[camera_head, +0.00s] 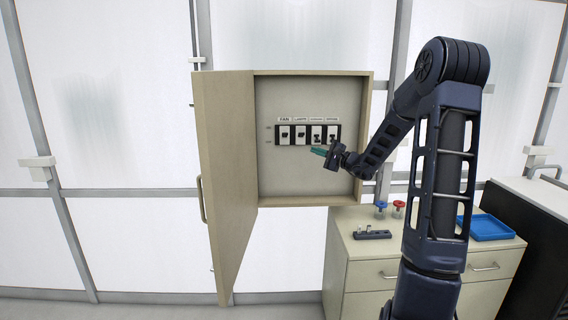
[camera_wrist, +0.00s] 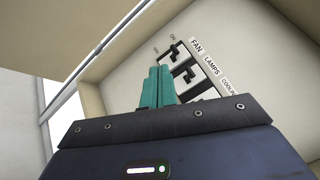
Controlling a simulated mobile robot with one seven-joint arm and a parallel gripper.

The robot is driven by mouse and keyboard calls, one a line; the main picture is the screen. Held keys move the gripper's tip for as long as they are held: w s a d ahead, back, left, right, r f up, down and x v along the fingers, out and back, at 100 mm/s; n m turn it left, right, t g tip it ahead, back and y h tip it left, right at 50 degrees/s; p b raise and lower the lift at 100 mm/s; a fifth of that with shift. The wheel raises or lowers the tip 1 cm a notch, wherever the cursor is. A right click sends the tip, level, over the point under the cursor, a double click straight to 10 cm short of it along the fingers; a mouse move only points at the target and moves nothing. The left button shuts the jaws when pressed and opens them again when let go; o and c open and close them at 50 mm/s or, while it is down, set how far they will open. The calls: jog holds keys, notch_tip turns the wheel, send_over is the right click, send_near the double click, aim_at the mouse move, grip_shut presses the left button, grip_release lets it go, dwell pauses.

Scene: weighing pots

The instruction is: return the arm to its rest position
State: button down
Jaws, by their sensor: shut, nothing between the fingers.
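My arm (camera_head: 448,160) reaches left from the right side of the head view to the open wall cabinet. My gripper (camera_head: 318,151) has teal fingers and is at the cabinet's mouth, just below the row of switches. In the wrist view the fingers (camera_wrist: 159,70) are together with nothing between them, pointing at the panel. The switch panel (camera_head: 308,145) carries several black switches, with labels such as FAN and LAMPS above them. In the wrist view the fingers and gripper body hide part of the panel. I cannot tell whether the fingertips touch it.
The cabinet door (camera_head: 228,180) stands open to the left, and the cabinet's right wall (camera_head: 362,130) is close to my wrist. Below, a drawer unit (camera_head: 345,262) bears a dark block (camera_head: 372,235), blue-topped and red-topped jars (camera_head: 398,210) and a blue tray (camera_head: 490,228).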

jog(key=s+a+n+g+h, duration=0.25)
jog(key=s+n+g, duration=0.2)
jog(key=s, duration=0.65)
jog(key=s+a+n+g+h, duration=0.2)
jog(key=s+a+n+g, duration=0.25)
jog(key=s, duration=0.75)
jog(key=s+d+f+n+t+h, duration=0.1)
jog(key=s+d+n+h, duration=0.2)
jog(key=s+d+h, duration=0.7)
jog(key=s+d, duration=0.7)
jog(key=s, duration=0.2)
jog(key=shift+s+f+n+t, duration=0.15)
jog(key=shift+s+n+t, duration=0.15)
jog(key=shift+s, duration=0.1)
jog(key=shift+h, duration=0.25)
